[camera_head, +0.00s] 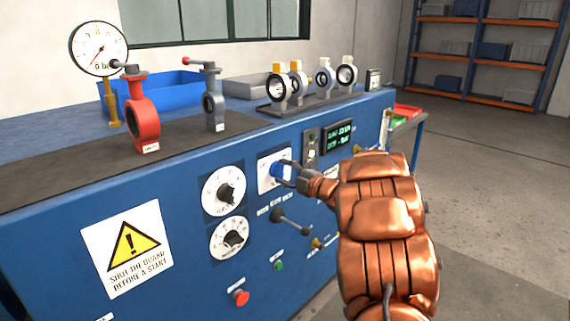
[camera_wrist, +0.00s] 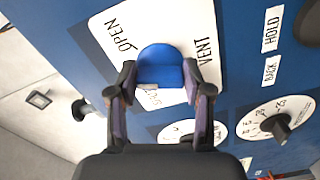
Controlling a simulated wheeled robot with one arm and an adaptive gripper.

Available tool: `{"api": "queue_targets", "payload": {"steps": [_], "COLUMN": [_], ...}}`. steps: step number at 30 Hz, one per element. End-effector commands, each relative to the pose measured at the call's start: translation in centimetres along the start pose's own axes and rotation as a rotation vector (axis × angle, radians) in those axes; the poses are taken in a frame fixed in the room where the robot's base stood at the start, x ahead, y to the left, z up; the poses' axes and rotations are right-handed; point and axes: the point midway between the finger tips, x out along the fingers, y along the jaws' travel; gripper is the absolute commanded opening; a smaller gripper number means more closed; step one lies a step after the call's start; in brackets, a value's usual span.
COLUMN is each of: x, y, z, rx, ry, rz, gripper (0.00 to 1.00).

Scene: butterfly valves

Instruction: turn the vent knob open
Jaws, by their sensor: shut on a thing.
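The vent knob (camera_head: 281,171) is blue and sits on a white label plate on the front panel of the blue bench. It also shows in the wrist view (camera_wrist: 160,66), between my fingers. The plate (camera_wrist: 118,36) reads OPEN and VENT, with a third word partly hidden behind the knob and a finger. My gripper (camera_head: 288,175) is at the panel, shut on the knob; its two dark fingers (camera_wrist: 160,88) stand on either side of the knob. The knob's exact pointing direction is hard to tell.
Two black dials (camera_head: 225,193) sit left of the knob. A lever (camera_head: 290,220), a green button (camera_head: 279,265) and a red button (camera_head: 240,297) are below. A green display (camera_head: 338,136) is to the right. Valves, red (camera_head: 142,115) and grey (camera_head: 213,100), stand on the bench top.

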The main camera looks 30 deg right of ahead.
Motion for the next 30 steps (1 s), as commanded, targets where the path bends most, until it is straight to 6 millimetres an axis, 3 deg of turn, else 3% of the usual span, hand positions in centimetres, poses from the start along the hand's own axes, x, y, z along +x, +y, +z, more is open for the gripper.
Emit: {"api": "queue_targets", "payload": {"steps": [18,30], "x": [0.00,0.00], "y": [-0.03,-0.30], "z": [-0.22,-0.20], "rx": [0.549,0.720], "ry": [0.000,0.000], "rz": [-0.001,-0.002], "gripper": [0.15,0.15]}}
